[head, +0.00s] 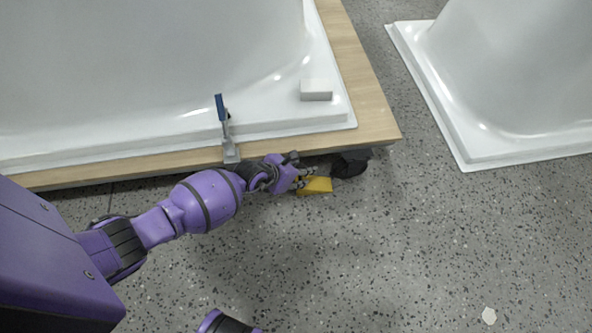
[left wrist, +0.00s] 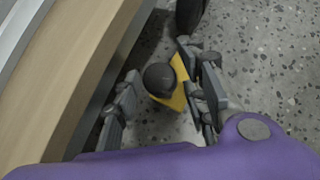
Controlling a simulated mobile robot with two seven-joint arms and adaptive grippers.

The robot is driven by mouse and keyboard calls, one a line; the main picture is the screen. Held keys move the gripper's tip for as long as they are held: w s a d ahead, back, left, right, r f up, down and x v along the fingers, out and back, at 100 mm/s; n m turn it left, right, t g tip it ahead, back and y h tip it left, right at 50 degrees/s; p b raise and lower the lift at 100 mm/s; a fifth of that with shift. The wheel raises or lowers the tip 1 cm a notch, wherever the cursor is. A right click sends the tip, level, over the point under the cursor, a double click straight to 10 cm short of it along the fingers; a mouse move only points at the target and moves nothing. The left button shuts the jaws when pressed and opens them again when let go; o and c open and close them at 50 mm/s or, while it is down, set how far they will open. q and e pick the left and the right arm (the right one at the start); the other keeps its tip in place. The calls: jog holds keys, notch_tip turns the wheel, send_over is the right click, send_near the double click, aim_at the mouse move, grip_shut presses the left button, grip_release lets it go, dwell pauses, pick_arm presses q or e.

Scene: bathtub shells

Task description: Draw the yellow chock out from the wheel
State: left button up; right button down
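The yellow chock (head: 317,186) lies on the speckled floor beside the black wheel (head: 350,165) at the cart's front right corner. In the left wrist view the chock (left wrist: 178,100) carries a dark round knob (left wrist: 160,79), and part of the dark wheel (left wrist: 189,14) shows beyond it. My left gripper (head: 298,178) is at the chock, low by the cart's edge. In its wrist view the fingers (left wrist: 160,72) are spread on either side of the knob, with a clear gap on the left; the right finger is close to the chock, contact unclear. My right gripper is not in view.
The cart's wooden deck (head: 375,110) overhangs just beside my left gripper and carries a white tub shell (head: 240,70). A blue-handled clamp (head: 226,130) and a white block (head: 316,90) are on it. Another shell (head: 510,80) stands right. Front floor is mostly clear.

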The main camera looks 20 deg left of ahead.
pick_arm(q)
jog(key=shift+c, duration=0.4)
grip_shut()
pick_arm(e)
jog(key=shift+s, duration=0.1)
pick_arm(q)
jog(key=shift+s+a, duration=0.1)
jog(key=shift+s+a+p, duration=0.15)
jog(key=shift+s+a, duration=0.5)
jog(key=shift+a, duration=0.3)
jog(key=shift+s+a+p, duration=0.15)
jog(key=shift+s+a, duration=0.45)
jog(key=shift+a, duration=0.3)
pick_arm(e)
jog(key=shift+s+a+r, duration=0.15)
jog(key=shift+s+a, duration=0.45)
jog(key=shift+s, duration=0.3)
pick_arm(q)
jog(key=shift+o, duration=0.9)
grip_release()
